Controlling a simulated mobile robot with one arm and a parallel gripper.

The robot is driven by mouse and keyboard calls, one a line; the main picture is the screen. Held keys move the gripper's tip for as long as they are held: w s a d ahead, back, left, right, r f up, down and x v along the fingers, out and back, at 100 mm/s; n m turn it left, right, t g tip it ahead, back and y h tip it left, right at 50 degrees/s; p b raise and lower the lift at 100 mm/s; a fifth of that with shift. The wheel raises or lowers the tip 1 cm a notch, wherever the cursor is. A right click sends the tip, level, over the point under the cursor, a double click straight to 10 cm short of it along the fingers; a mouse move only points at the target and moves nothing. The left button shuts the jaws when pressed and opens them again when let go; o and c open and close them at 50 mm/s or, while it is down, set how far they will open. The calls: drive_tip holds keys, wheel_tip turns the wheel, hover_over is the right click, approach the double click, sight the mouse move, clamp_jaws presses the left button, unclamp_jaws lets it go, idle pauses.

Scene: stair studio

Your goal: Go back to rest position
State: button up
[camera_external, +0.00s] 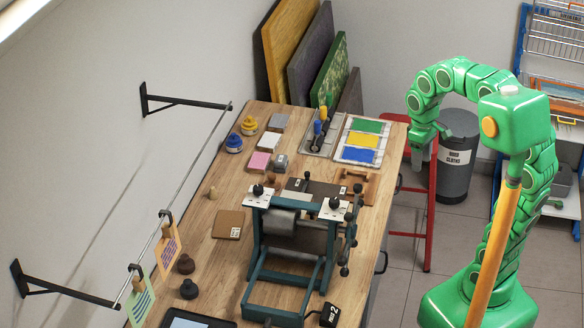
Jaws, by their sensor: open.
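My gripper (424,150) hangs at the end of my green arm, pointing down just beyond the right edge of the wooden table, near the red stool. It is small in this view and nothing shows between its fingers. My arm rises from its base at the lower right, bends at the top and curves over to the left.
The wooden table (228,197) holds a teal press (247,262), ink pads in a tray (362,141), bottles and cards. A red stool (430,210) and a grey bin (457,165) stand right of it. A wall rail (190,190) carries hanging cards. Open floor (405,285) lies between table and arm base.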

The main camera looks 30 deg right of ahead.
drive_tip(key=s+d+f+m, duration=0.2)
drive_tip(key=s+d+f, duration=0.1)
drive_tip(key=s, duration=0.5)
drive_tip(key=s+d+f+m, duration=0.2)
drive_tip(key=s+d+f, duration=0.1)
drive_tip(key=s+f, duration=0.2)
drive_tip(key=s, duration=0.2)
drive_tip(key=shift+s+d+m+g, duration=0.15)
drive_tip(key=shift+s+m+g, duration=0.15)
drive_tip(key=shift+s+m, duration=0.1)
drive_tip(key=shift+w, duration=0.15)
idle(0.8)
